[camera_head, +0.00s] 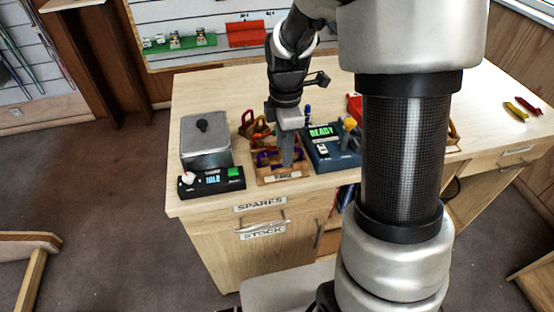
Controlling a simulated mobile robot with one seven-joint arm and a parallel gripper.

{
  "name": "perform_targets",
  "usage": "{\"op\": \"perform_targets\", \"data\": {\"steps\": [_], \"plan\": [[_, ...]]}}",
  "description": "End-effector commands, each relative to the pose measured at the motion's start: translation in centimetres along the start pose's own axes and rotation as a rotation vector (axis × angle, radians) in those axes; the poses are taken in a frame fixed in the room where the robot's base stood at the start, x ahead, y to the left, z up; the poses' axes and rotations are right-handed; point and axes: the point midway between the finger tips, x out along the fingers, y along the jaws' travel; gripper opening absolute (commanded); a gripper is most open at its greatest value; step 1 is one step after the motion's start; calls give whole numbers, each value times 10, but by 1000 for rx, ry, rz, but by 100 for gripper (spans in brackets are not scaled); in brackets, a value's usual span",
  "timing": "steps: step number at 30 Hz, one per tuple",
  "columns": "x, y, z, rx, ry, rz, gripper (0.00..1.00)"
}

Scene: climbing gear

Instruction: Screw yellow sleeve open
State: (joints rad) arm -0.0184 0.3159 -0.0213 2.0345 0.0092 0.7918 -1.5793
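My gripper (287,157) points straight down over a small wooden tray (282,178) near the front of the workbench. Its fingers reach into the tray beside a purple item (266,158), perhaps a carabiner. Whether the fingers touch it or hold anything is too small to tell. Red and tan gear (254,128) lies behind and left of the gripper. No yellow sleeve can be made out for sure. A yellow knob-like part (349,124) shows on the blue device, right of the gripper. My gripper hides part of the tray.
A grey lidded box (205,142) and a black display unit (211,181) stand left of the tray. A blue device (331,150) reading READY stands right. Yellow and red pieces (521,109) lie far right. My arm hides the bench middle. The bench's back left is clear.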

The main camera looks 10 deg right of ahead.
Motion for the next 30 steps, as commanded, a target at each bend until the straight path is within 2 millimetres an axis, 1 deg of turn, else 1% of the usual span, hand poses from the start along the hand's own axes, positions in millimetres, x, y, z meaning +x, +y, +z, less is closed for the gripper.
{"op": "perform_targets", "data": {"steps": [14, 18, 30], "plan": [[0, -10, 0, 0, 0, 1, 34], [1, -10, 0, 0, 0, 0, 34], [14, -10, 0, 0, 0, -2, 34]]}}
